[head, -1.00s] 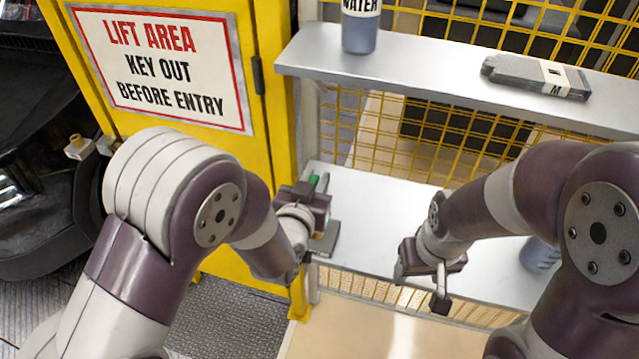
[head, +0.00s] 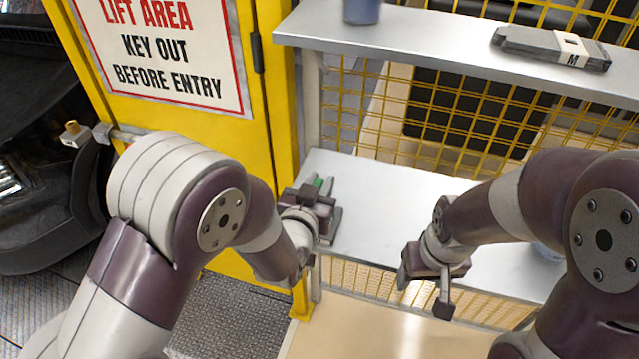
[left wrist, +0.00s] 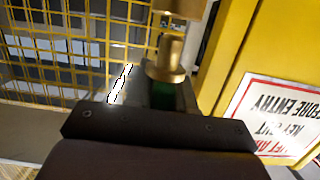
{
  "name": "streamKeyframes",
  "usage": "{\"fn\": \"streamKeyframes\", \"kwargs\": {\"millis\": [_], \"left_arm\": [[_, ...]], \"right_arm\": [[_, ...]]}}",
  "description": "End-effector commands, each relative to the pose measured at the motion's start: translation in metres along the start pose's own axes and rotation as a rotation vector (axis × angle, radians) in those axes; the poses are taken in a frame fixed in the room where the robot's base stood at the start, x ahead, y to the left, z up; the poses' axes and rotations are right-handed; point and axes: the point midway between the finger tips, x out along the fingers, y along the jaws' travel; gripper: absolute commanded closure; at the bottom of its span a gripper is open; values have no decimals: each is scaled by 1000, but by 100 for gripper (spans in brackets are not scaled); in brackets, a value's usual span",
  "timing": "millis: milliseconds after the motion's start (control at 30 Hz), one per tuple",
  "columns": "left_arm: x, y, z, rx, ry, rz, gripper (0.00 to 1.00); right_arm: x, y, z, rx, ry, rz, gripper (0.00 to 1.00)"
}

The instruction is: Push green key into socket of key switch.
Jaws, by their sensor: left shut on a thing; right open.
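My left gripper (head: 323,205) is shut beside the yellow door post, over the left end of the lower shelf. A bit of the green key (head: 317,183) shows at its jaws. In the left wrist view the key's dark green part (left wrist: 163,96) shows just beyond the gripper (left wrist: 158,118). A brass piece (left wrist: 168,50) lies in line with it and seems to be part of the key.
A yellow door (head: 180,125) with a sign (head: 165,55) stands at left, with a brass fitting (head: 73,130) at its edge. The upper shelf (head: 420,52) bears a bottle (head: 362,10) and a grey box (head: 550,47). The lower shelf (head: 385,205) is mostly clear. Yellow mesh stands behind.

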Motion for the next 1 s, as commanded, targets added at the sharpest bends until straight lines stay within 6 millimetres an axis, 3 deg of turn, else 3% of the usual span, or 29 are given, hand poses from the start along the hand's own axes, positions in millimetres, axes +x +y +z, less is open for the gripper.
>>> {"fn": "streamKeyframes", "kwargs": {"millis": [1000], "left_arm": [[0,0,0,0,0,0,100]], "right_arm": [[6,0,1,0,0,0,37]]}}
